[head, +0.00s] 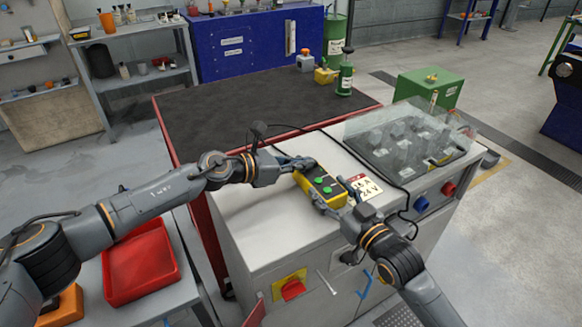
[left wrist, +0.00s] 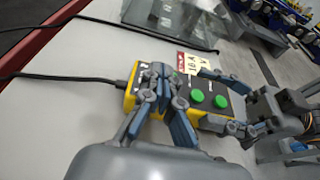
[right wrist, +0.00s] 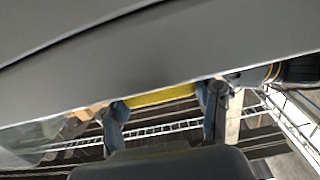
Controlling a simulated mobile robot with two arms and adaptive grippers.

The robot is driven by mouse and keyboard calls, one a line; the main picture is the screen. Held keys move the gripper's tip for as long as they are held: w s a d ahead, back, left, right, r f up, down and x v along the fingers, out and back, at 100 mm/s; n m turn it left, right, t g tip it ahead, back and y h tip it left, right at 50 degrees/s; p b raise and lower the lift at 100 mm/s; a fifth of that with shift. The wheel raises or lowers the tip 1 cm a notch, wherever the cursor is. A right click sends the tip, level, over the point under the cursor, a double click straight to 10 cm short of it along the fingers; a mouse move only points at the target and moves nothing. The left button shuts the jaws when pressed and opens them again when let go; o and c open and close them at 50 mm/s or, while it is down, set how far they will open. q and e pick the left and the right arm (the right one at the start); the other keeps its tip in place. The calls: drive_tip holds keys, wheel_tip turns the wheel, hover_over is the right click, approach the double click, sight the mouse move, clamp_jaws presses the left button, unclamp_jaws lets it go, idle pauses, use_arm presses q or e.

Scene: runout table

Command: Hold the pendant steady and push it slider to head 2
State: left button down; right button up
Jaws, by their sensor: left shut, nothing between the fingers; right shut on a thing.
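The pendant (head: 322,185) is a yellow box with a black face and green buttons, lying on the pale cabinet top. It also shows in the left wrist view (left wrist: 208,100), with a cable at its left end. My right gripper (head: 336,198) is shut on the pendant; in the right wrist view its fingers stand either side of the yellow body (right wrist: 160,97). My left gripper (head: 303,165) is shut and empty, its fingertips over the cable end of the pendant's face in the left wrist view (left wrist: 158,78). These fingers hide part of the face, and I cannot make out the slider.
A label card (head: 364,187) lies beside the pendant. A clear cover (head: 405,130) over grey parts stands at the right of the cabinet top. The dark mat (head: 240,112) behind is mostly bare. A red tray (head: 140,264) is at lower left.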

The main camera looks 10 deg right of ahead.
use_arm(q)
drive_tip(key=shift+d, duration=0.2)
drive_tip(key=shift+a, duration=0.1)
drive_tip(key=shift+s+a+f, duration=0.1)
drive_tip(key=shift+a, duration=0.2)
drive_tip(key=v, duration=1.3)
drive_tip(key=shift+s+a+f, duration=0.1)
drive_tip(key=shift+a+f, duration=0.1)
drive_tip(key=shift+f, duration=0.1)
use_arm(e)
drive_tip(key=o, duration=1.8)
